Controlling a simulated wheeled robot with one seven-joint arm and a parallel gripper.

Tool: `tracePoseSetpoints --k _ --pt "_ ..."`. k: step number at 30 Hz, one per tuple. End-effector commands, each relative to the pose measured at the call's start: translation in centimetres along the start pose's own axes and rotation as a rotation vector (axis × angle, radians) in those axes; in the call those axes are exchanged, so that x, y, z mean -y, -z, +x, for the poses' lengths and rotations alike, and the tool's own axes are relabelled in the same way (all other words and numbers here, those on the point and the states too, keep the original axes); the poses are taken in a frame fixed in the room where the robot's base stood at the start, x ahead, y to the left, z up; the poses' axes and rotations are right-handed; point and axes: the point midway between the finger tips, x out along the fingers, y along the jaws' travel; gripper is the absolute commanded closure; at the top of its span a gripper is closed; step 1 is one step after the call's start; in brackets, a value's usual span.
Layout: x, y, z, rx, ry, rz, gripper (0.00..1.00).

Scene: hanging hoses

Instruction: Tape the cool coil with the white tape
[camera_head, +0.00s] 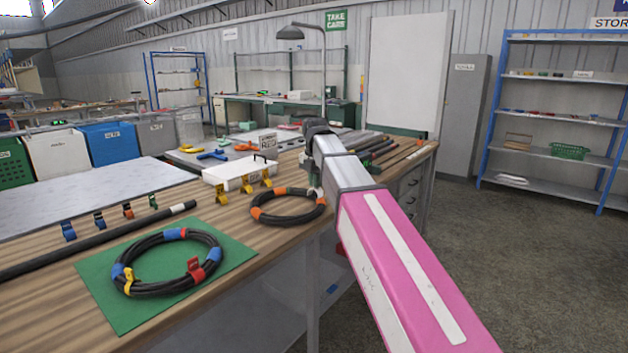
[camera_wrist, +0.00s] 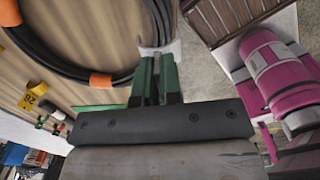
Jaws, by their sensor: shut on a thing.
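My gripper (camera_wrist: 156,70) is shut, its green fingers together on a small white piece, which looks like the white tape (camera_wrist: 172,48). The tape is at the edge of a black coil with orange bands (camera_wrist: 75,62); I cannot tell if it is wrapped around the hose or only against it. In the head view this coil (camera_head: 289,221) lies on the bench, and my gripper (camera_head: 315,186) is at its right side, mostly hidden by my arm. Another black coil (camera_head: 168,284), with blue, red and yellow bands, lies on a green mat (camera_head: 110,318). No label shows which coil is cool.
Yellow tape pieces (camera_head: 247,186) stand by a white box (camera_head: 237,174). Blue, orange and green tape pieces (camera_head: 99,220) stand behind a black hose (camera_head: 85,243). Tools and rods lie farther back. The bench's front edge runs close below both coils.

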Motion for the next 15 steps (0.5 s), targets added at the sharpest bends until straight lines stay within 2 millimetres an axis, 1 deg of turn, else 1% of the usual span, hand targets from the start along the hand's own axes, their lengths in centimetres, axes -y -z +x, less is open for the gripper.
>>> tracePoseSetpoints --k 8,15 --pt "-0.02 0.0 0.12 0.0 0.0 0.002 1.0" --pt "-0.02 0.0 0.84 0.001 0.0 0.002 1.0"
